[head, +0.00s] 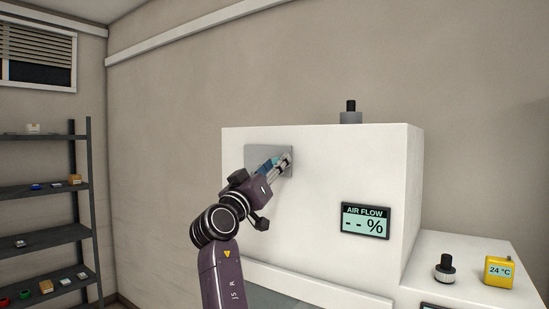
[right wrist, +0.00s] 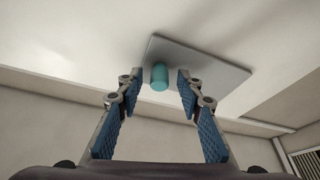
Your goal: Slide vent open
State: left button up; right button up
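The vent's grey sliding plate (head: 256,152) is on the front of a white box (head: 325,165). In the right wrist view the plate (right wrist: 210,66) carries a short teal knob (right wrist: 159,77). My right gripper (head: 284,161) is in front of the plate and covers part of it in the head view. In the right wrist view its two blue-padded fingers (right wrist: 160,86) are apart. The knob appears between the fingertips, with a gap on each side. In the head view the knob cannot be told apart from the gripper. My left gripper is not in view.
An air flow display (head: 365,221) reading "-- %" is on the box front, right of the plate. A black knob (head: 445,268) and a yellow thermometer (head: 499,271) showing 24 °C stand on a lower ledge at right. A dark shelf (head: 45,192) stands at left.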

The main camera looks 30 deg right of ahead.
jog(key=shift+d+r, duration=0.1)
jog(key=shift+c, duration=0.3)
jog(key=shift+w, duration=0.1)
grip_shut()
